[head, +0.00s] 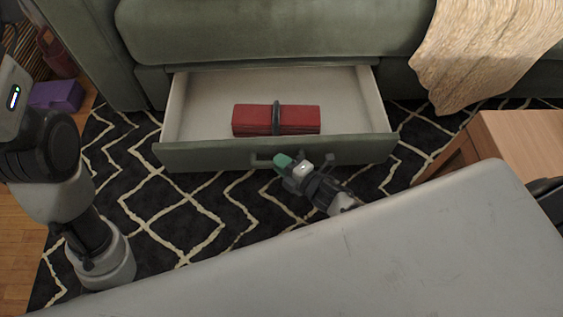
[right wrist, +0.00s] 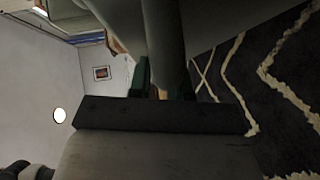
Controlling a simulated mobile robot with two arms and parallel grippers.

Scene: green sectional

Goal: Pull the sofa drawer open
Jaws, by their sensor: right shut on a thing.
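The sofa drawer (head: 350,152) is pulled out from under the green sofa (head: 270,35), and its light inside shows. A red folded bundle with a dark band (head: 300,121) lies in it. The handle (head: 262,158) is on the middle of the drawer front. My right gripper (head: 284,162) is shut on the handle; its green fingertips show there. In the right wrist view the fingers (right wrist: 163,80) are close around the dark handle bar. My left arm hangs at the left of the head view; its gripper fingers do not show.
A patterned black and cream rug (head: 190,215) covers the floor before the drawer. A wooden cabinet (head: 525,140) stands at the right. A tan throw (head: 480,50) hangs over the sofa. A purple box (head: 57,96) sits at the left.

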